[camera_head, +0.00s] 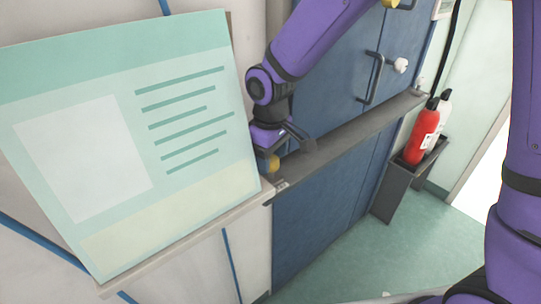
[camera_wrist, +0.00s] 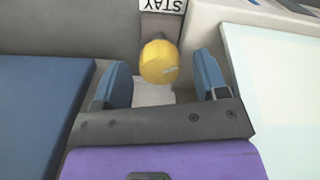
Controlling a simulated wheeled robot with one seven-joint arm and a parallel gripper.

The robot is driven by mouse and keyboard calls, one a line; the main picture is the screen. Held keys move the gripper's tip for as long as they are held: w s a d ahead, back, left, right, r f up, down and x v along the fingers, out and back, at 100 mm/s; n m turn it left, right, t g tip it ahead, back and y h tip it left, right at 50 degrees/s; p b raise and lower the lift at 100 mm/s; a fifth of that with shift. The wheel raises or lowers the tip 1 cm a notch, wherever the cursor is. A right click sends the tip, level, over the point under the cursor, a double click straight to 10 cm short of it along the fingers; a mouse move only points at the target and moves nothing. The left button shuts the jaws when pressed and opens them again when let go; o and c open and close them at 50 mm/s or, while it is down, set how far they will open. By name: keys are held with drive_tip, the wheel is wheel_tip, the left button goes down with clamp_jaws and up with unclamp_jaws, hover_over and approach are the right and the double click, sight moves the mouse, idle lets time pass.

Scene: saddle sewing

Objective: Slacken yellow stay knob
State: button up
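The yellow stay knob (camera_wrist: 158,62) shows in the wrist view below a white label reading "STAY" (camera_wrist: 162,5). It is round, with a small light mark on its face. My gripper (camera_wrist: 162,66) is open, with one blue-grey finger on each side of the knob and a visible gap on both sides. How deep the knob sits between the fingers is hard to tell. In the head view, the yellow knob (camera_head: 269,163) is partly hidden by my gripper (camera_head: 281,150), at the left end of a grey bar (camera_head: 345,138) across blue doors (camera_head: 328,88).
A tilted pale green panel (camera_head: 205,95) stands close left of my gripper. The doors carry a dark handle (camera_head: 372,78) and a white knob (camera_head: 401,65). A red extinguisher (camera_head: 421,135) and a white one stand in a grey stand (camera_head: 396,188) at right. Green floor (camera_head: 375,262) is open in front.

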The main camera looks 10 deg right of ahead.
sight(271, 159)
wheel_tip(271, 159, up, 11)
idle(0.6)
drive_tip(key=shift+f, duration=0.1)
